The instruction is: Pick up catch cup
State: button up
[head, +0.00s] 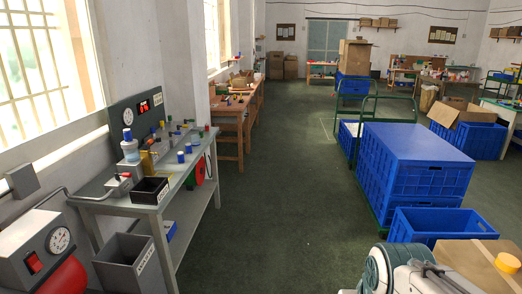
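A grey workbench (205,152) stands along the left wall under the window. I cannot tell which item on it is the catch cup. A small black open box (150,190) with a white label sits at its near end. A clear bottle with a blue cap (129,147) stands behind it, next to a yellowish block (147,162). Several small blue-topped containers stand further along the bench, too small to make out. Part of my arm shows at the bottom right, but my gripper is out of view.
A grey bin (118,262) stands on the floor by the bench's near end. A red compressor with a gauge (40,248) is at the lower left. Blue crates (415,175) on a green-framed cart stand at the right. The dark green floor between is clear.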

aim_at(195, 138)
jog(key=u, duration=0.2)
jog(key=i, duration=1.55)
jog(key=u, duration=0.55)
jog(key=i, duration=1.7)
jog(key=u, duration=0.3)
jog(key=i, duration=0.75)
jog(key=u, duration=0.1)
